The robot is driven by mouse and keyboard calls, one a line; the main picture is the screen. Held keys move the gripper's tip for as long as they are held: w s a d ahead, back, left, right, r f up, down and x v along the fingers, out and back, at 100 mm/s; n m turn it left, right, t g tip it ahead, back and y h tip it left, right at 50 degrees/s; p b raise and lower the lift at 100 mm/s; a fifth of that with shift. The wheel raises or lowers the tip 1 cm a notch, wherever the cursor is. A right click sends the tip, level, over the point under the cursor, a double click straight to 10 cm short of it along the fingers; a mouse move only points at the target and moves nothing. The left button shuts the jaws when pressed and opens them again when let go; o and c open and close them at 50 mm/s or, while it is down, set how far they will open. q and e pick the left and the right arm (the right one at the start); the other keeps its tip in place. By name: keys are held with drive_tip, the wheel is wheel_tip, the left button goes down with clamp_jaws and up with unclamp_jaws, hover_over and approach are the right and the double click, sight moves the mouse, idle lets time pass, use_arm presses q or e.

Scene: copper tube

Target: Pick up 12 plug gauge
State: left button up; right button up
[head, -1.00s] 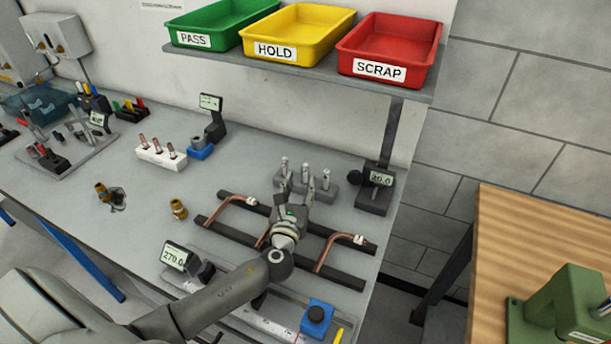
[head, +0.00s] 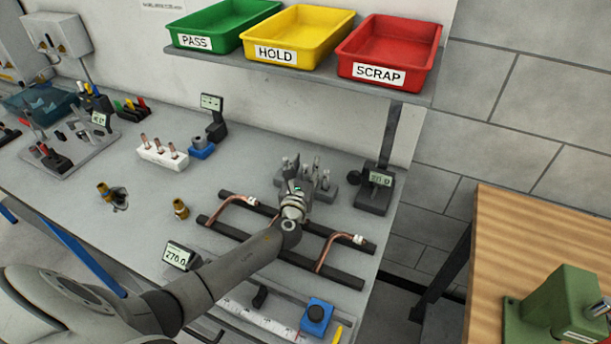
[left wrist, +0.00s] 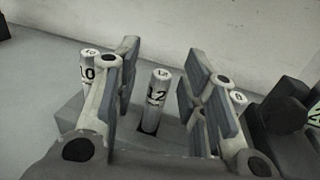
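The 12 plug gauge (left wrist: 157,98) is a light metal cylinder marked 12, upright in a grey block (left wrist: 72,112). In the left wrist view it stands between the two fingers of my left gripper (left wrist: 163,62), with a gap on each side. The gripper is open and holds nothing. The 10 gauge (left wrist: 87,72) stands left of the fingers and the 8 gauge (left wrist: 238,98) right of them, partly hidden. In the head view my left gripper (head: 297,184) is at the block and partly hides the gauges. My right gripper is not in view.
Bent copper tubes (head: 332,248) lie on dark rails (head: 345,277) in front of the block. A dark gauge stand with a display (head: 376,192) is close on the right. The shelf with the red SCRAP bin (head: 385,50) hangs above the back of the bench.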

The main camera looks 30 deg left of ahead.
use_arm(q)
drive_tip(key=shift+c, duration=0.4)
clamp_jaws()
drive_tip(key=shift+r, duration=0.1)
